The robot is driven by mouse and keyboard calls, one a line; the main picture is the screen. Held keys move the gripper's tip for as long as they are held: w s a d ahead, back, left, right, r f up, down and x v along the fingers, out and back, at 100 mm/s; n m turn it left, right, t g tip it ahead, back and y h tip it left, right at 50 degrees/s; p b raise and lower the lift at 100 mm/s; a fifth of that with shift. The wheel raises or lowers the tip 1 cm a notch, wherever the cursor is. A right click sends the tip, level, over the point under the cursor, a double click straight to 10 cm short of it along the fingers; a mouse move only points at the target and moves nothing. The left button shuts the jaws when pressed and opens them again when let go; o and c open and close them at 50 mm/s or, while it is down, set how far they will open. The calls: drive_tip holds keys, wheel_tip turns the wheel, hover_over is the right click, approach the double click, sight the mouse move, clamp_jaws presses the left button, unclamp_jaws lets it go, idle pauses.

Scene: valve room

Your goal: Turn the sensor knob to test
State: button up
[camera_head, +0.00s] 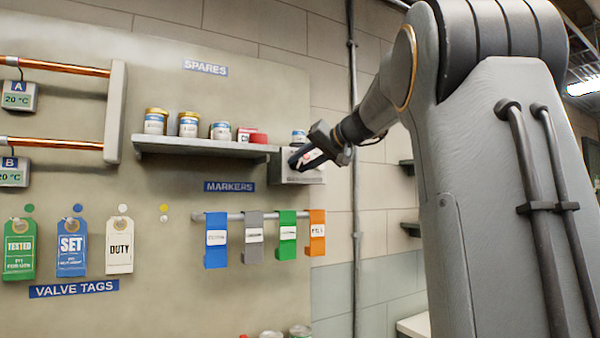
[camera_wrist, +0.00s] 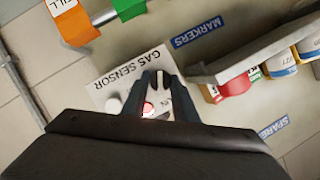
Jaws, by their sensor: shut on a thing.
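The gas sensor (camera_head: 290,178) is a pale box on the wall panel at the right end of the shelf. In the wrist view its white face (camera_wrist: 115,75) reads GAS SENSOR. My gripper (camera_head: 300,160) is at the box's front. In the wrist view my gripper (camera_wrist: 161,82) has its two dark fingers on either side of the knob (camera_wrist: 160,78), shut on it. The knob shows a light pointer mark, but its setting labels are mostly hidden by the fingers. A red lit spot (camera_wrist: 148,108) and a white round part (camera_wrist: 113,106) show on the face.
The SPARES shelf (camera_head: 205,147) with several cans is just left of the sensor. Below hangs a marker rail (camera_head: 235,217) with coloured tags. Valve tags (camera_head: 72,248) hang at the left. A vertical pipe (camera_head: 354,220) runs down the wall right of the sensor.

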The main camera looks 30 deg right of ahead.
drive_tip(key=m+b, duration=0.1)
drive_tip(key=m+y+b, duration=0.1)
drive_tip(key=b, duration=0.1)
drive_tip(key=shift+d+f+m+t, duration=0.15)
drive_tip(key=shift+f+m+t, duration=0.15)
drive_tip(key=shift+m, duration=0.1)
drive_tip(key=m+y+b, duration=0.1)
drive_tip(key=m+b, duration=0.1)
drive_tip(key=b, duration=0.1)
drive_tip(key=shift+m+t, duration=0.4)
drive_tip(key=m+t+y+b, duration=0.1)
drive_tip(key=m+b, duration=0.1)
drive_tip(key=m, duration=0.1)
drive_tip(key=shift+f+b, duration=0.15)
drive_tip(key=shift+b, duration=0.15)
drive_tip(key=shift+m+t+y+b, duration=0.3)
drive_tip(key=shift+m+t+b, duration=0.2)
drive_tip(key=shift+m+b, duration=0.5)
drive_tip(key=o, duration=1.1)
drive_tip(key=shift+c, duration=0.2)
